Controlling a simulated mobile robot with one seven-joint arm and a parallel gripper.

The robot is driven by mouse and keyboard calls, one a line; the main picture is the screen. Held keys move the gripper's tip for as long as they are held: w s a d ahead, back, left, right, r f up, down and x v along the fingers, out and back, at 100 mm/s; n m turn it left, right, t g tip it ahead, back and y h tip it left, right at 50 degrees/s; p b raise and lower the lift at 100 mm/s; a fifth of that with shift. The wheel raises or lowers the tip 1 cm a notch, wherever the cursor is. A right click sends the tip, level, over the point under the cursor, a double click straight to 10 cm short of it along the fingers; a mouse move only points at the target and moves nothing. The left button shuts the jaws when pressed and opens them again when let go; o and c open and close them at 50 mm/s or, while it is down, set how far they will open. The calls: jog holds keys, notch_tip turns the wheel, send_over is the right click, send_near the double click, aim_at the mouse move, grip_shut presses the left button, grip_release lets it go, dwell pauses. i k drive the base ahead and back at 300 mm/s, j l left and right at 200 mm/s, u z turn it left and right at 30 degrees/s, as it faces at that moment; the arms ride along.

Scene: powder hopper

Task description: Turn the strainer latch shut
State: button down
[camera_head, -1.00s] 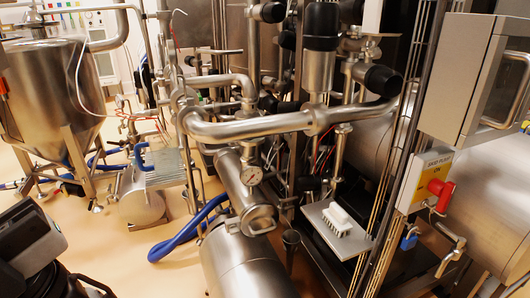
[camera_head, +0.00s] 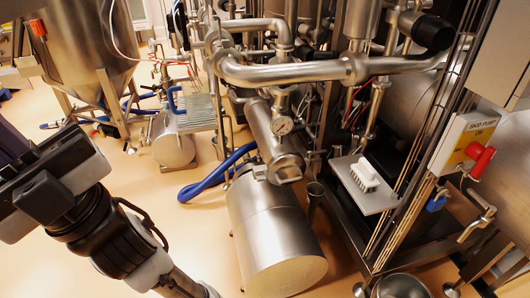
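I see nothing held.
A large steel drum (camera_head: 268,235) lies below the strainer. A blue hose (camera_head: 215,175) curves beside it. A tray (camera_head: 350,188) carries a white brush (camera_head: 365,175). A red switch (camera_head: 481,160) is at right. Open floor (camera_head: 195,235) lies between my arm and the drum.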

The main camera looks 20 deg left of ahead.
aim_at(261, 177)
jog(key=i+l+u, duration=0.3)
jog(key=i+l, duration=0.2)
jog(key=l, duration=0.2)
jog(key=i+l+u, duration=0.15)
jog(key=l, duration=0.25)
jog(key=i, duration=0.05)
